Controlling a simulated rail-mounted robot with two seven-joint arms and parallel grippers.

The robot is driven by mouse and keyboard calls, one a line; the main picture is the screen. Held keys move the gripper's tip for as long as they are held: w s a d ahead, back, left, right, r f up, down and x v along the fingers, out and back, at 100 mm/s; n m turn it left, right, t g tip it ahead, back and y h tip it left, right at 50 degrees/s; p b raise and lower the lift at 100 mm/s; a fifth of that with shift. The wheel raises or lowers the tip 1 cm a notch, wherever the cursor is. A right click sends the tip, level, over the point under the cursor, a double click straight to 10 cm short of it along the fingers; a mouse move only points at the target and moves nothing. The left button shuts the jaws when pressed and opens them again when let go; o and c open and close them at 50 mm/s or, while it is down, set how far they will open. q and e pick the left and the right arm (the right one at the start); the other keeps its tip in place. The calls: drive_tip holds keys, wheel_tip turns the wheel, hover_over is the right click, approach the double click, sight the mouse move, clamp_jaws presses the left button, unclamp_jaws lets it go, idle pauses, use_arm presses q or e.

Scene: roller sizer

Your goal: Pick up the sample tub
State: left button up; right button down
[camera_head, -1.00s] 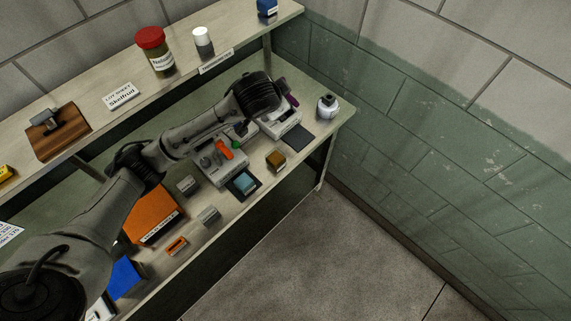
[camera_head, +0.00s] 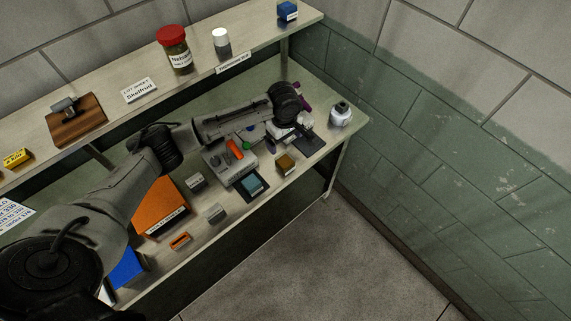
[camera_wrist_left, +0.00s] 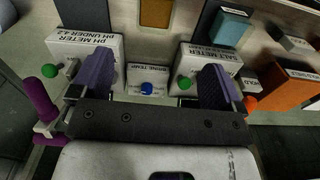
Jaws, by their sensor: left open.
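No label in view reads sample tub, so I cannot tell for certain which thing it is. One small container is an amber block-shaped one (camera_head: 285,163) near the bench's front edge, also at the top of the left wrist view (camera_wrist_left: 155,12). A teal block (camera_head: 252,184) sits on a dark pad, also in the wrist view (camera_wrist_left: 230,27). My left gripper (camera_wrist_left: 160,70) is open and empty, its purple-padded fingers over the meters with the blue-knobbed brine temp box (camera_wrist_left: 147,80) between them. The arm mostly hides the gripper in the head view. My right gripper is out of view.
A pH meter (camera_wrist_left: 85,50) and a salt meter (camera_wrist_left: 205,60) flank the brine box. A purple handle (camera_wrist_left: 42,100) stands beside the left finger. The upper shelf (camera_head: 200,68) overhangs the back.

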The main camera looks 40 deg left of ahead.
use_arm(q)
wheel_tip(320, 180, down, 8)
hover_over(285, 167)
drive_tip(key=shift+f+b, duration=0.45)
drive_tip(key=shift+f, duration=2.45)
drive_tip(key=shift+c, duration=0.2)
drive_tip(key=c, duration=1)
drive_tip(key=shift+r, duration=0.1)
